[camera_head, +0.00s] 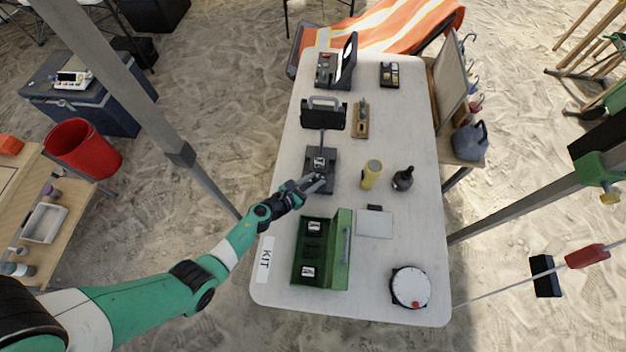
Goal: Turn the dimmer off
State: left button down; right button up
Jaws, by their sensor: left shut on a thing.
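A work lamp (323,114) with a dark rectangular head stands on the left side of the white table. A thin post joins it to a dark flat base (322,158) with a small light-coloured part on top. My left gripper (319,182) is at the near edge of this base, low over it. It is shut on a small part there, which I take to be the dimmer; the fingers hide most of it, and its setting cannot be read. My right gripper is not in view.
Nearer me are an open green case (344,262) and a round white dial (410,287). A yellow cylinder (371,174) and a dark bottle (403,178) stand right of the base. Farther back are a wooden block with a tool (361,120) and an open dark case (327,70).

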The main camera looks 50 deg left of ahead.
pick_arm(q)
jog(key=n+y, duration=0.2)
jog(key=shift+d+y, duration=0.3)
jog(key=shift+d, duration=0.05)
jog(key=shift+w+d+n+g+y, duration=0.15)
jog(key=shift+n+g+y, duration=0.45)
jog(key=shift+n+y, duration=0.45)
jog(key=shift+w+d+f+n+g+y+b, duration=0.1)
jog(key=shift+n+g+y+b, duration=0.15)
jog(key=shift+n+y+b, duration=0.25)
jog(key=shift+f+n+g+y+b, duration=0.1)
jog(key=shift+n+g+y+b, duration=0.15)
jog(key=shift+n+y, duration=0.4)
jog(key=shift+r+n+g+y+b, duration=0.1)
jog(key=shift+n+g+y+b, duration=0.7)
jog(key=shift+n+g, duration=0.15)
jog(key=shift+n, duration=0.25)
jog(key=c, duration=0.6)
grip_release()
jog(key=shift+r, duration=0.1)
